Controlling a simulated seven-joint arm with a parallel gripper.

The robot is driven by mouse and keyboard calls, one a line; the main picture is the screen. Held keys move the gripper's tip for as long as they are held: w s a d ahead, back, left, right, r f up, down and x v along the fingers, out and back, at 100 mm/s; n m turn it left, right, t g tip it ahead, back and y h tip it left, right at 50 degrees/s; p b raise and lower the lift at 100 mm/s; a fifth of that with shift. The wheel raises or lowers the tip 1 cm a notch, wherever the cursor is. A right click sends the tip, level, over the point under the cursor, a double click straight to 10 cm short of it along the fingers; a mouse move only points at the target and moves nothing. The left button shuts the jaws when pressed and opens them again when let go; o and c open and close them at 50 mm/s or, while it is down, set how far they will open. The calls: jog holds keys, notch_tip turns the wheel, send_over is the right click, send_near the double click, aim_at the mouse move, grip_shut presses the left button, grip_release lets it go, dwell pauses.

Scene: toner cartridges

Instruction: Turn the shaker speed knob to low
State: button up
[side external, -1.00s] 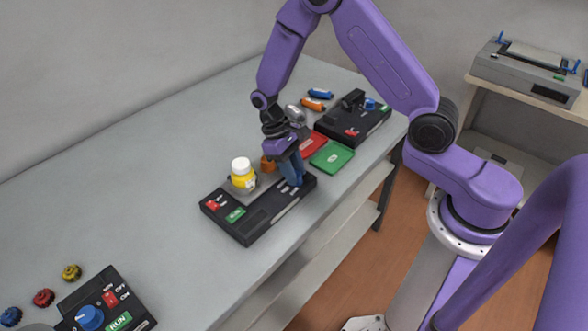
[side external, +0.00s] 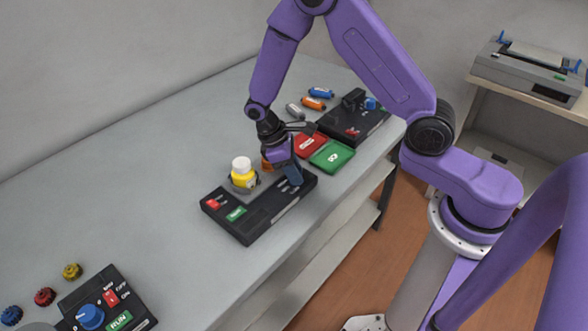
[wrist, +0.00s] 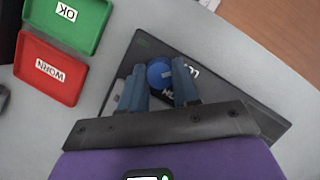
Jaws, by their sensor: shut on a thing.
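The shaker (side external: 242,222) is a black box near the table's front edge, with a yellow bottle (side external: 243,178) at its back side. Its blue speed knob (wrist: 159,73) shows in the wrist view, with a small light mark on top. White lettering beside the knob is partly covered by my fingers, so I cannot tell the setting. My gripper (side external: 293,178) points down at the shaker's right end. In the wrist view its blue fingers (wrist: 160,84) are on both sides of the knob, shut on it. In the side view the fingers hide the knob.
A red WORN tray (side external: 310,145) and a green OK tray (side external: 332,156) lie just behind the shaker's right end. Another black device (side external: 345,125) and small cartridges (side external: 313,103) are beyond. A control box with a blue knob (side external: 90,317) is at front left.

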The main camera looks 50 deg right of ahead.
dwell(0.3)
jog(key=o, duration=1.1)
jog(key=shift+c, duration=0.2)
jog(key=shift+r, duration=0.1)
jog(key=v, duration=1.7)
jog(key=shift+w+a+r, duration=0.1)
jog(key=s+d+n+t+y, duration=0.1)
jog(key=s+d+n, duration=0.1)
jog(key=s, duration=1.2)
jog(key=s+d+r+n+t+y, duration=0.1)
jog(key=s+d+n+t+y, duration=0.1)
jog(key=s, duration=1.2)
jog(key=shift+s+r+n+t, duration=0.25)
jog(key=shift+n+t, duration=0.05)
jog(key=shift+n, duration=0.1)
